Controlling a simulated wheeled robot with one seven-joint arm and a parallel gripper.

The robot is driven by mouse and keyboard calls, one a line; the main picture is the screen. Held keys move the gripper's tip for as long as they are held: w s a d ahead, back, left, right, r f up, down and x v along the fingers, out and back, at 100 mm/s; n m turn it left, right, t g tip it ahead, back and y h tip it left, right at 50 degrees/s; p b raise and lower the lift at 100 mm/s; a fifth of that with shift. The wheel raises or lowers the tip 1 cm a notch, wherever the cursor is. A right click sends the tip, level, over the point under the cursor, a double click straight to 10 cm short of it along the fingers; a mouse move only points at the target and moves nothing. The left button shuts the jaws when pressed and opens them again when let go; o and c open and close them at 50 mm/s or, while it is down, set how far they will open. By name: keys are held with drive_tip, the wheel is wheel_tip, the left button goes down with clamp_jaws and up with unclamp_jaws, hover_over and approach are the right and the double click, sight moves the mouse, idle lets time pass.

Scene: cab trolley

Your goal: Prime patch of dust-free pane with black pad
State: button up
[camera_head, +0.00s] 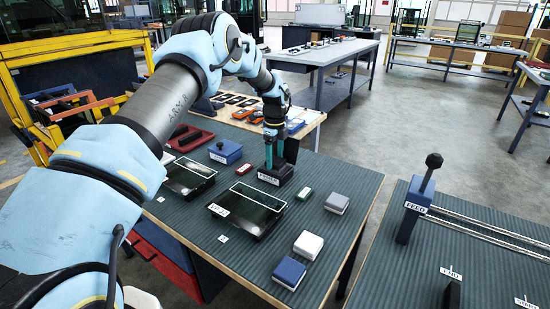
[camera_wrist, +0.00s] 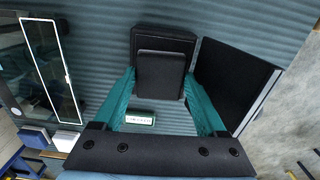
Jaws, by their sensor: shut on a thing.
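Two dark panes lie on the ribbed mat in the head view: a nearer one (camera_head: 262,199) with a white-outlined patch and a label, and a farther one (camera_head: 188,172). I cannot tell from the glass which is free of dust. In the wrist view a white-outlined pane (camera_wrist: 50,70) stands at the left. My gripper (camera_head: 270,152) is right of the panes, low over a black labelled holder (camera_head: 277,174). In the wrist view its teal fingers (camera_wrist: 160,100) are shut on a black pad (camera_wrist: 160,76). The pad is hard to make out in the head view.
A blue box (camera_head: 226,151) lies behind the panes. Grey (camera_head: 336,203), white (camera_head: 308,245) and blue (camera_head: 289,273) blocks line the right side. A dark upright panel (camera_wrist: 234,80) stands close to my right finger.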

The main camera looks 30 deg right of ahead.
sight(275, 160)
drive_tip(key=shift+r+p, duration=1.55)
drive_tip(key=shift+r, duration=1.85)
